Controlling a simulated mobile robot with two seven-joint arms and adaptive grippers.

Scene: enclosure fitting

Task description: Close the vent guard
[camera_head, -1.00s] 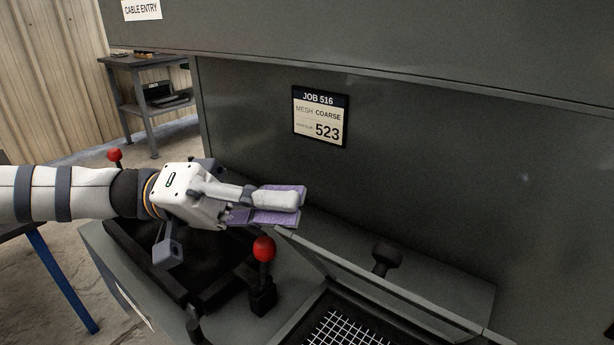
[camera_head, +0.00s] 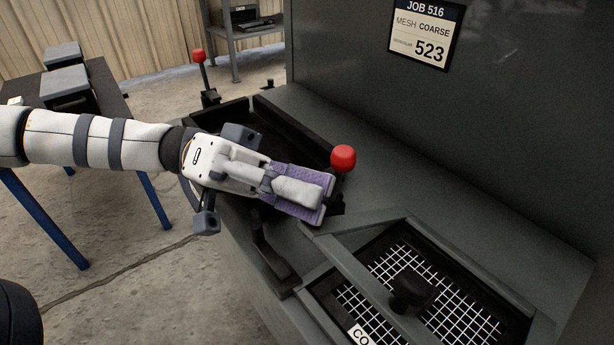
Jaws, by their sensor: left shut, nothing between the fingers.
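The vent guard (camera_head: 365,287) is a grey rectangular frame at the lower right, with a black knob (camera_head: 410,291) by its near bar. White wire mesh (camera_head: 455,312) shows on both sides of that bar, so the frame looks raised off the opening; its exact angle is unclear. My left gripper (camera_head: 322,203) is shut and empty, its purple-padded fingers pointing right. It is above and left of the guard's upper left corner, apart from the knob. The right gripper is not in view.
A red-ball lever (camera_head: 343,158) stands right by the left fingertips, its base partly hidden. Another red-topped lever (camera_head: 198,57) is farther back. A black tray (camera_head: 290,130) lies behind the gripper. A job card (camera_head: 427,35) reads MESH COARSE, 523. A table (camera_head: 105,88) stands left.

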